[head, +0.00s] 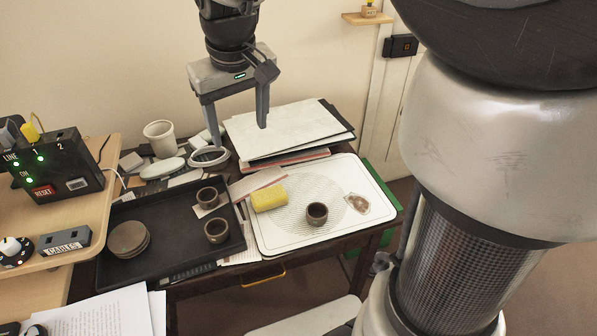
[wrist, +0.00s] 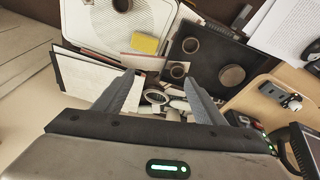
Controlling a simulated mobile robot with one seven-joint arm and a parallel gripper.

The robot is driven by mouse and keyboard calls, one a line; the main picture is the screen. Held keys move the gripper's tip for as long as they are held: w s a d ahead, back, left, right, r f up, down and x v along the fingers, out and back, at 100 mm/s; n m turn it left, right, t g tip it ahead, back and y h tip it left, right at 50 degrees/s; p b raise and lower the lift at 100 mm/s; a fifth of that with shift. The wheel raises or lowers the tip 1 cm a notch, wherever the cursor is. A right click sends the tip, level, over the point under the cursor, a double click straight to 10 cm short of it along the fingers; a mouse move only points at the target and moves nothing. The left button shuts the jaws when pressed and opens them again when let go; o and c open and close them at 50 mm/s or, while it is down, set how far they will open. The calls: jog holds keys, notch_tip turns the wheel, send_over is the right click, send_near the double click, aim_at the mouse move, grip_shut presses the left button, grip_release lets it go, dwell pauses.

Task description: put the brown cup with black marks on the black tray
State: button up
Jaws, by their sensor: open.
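A small dark brown cup (head: 317,214) stands upright on a white board with a circular line pattern; it also shows at the top of the wrist view (wrist: 123,5). The black tray (head: 180,226) lies left of the board. Two similar brown cups, one farther back (head: 207,197) and one nearer (head: 216,230), stand in its right part. The black marks are too small to tell on any cup. The tray also shows in the wrist view (wrist: 212,52). My gripper (head: 238,136) is open and empty, high above the back of the table, apart from all cups.
A yellow sponge (head: 269,197) lies on the white board (head: 285,236), left of the cup. A stack of brown discs (head: 128,239) sits in the tray's left part. White dishes (head: 163,168) and papers (head: 285,130) crowd the back. The tray's middle is bare.

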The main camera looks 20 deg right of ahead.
jog(key=s+d+m+t, duration=0.1)
jog(key=s+d, duration=0.1)
jog(key=s, duration=0.7)
jog(key=s+d+m+t, duration=0.1)
jog(key=s+d, duration=0.2)
jog(key=s, duration=0.5)
jog(key=shift+s+d+r+m+t, duration=0.2)
jog(key=shift+s+d+m+t, duration=0.1)
jog(key=shift+s+d, duration=0.1)
